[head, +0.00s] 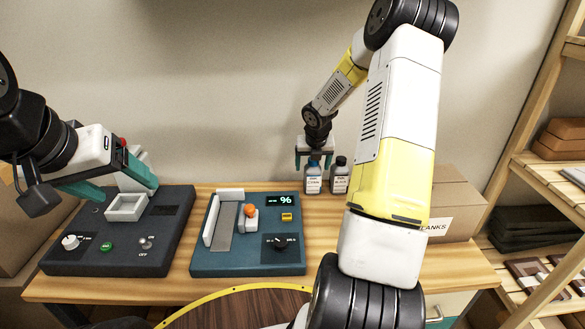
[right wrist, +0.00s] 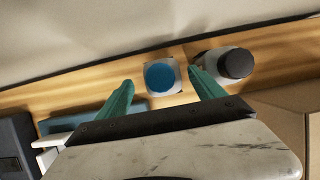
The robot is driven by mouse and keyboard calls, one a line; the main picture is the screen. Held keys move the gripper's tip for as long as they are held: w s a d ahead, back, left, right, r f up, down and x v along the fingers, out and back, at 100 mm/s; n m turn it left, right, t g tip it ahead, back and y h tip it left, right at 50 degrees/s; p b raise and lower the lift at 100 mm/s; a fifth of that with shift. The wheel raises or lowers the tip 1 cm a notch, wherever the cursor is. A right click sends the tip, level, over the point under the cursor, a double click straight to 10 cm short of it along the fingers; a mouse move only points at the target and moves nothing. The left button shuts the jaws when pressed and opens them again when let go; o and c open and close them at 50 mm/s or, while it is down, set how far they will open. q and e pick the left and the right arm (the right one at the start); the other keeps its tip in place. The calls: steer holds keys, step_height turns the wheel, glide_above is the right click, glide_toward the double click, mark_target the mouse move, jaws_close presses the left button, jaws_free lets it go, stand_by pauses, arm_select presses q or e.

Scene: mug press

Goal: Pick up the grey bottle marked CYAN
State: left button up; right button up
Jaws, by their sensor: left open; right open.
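My left gripper (head: 120,190) is open over the dark machine at the left.
A second bottle with a black cap (head: 340,177) stands close to the right of the CYAN one; its cap (right wrist: 236,63) is just beyond the right finger. A blue press with a display (head: 250,235), a dark machine (head: 120,240) and a cardboard box (head: 455,195) also stand on the table. The wall is close behind.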

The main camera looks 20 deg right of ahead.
mark_target(312, 172)
steer(key=x, duration=0.5)
steer(key=shift+w+d+f, duration=0.1)
steer(key=shift+d+f, duration=0.1)
steer(key=shift+f, duration=0.15)
steer(key=shift+r, duration=0.1)
jaws_close()
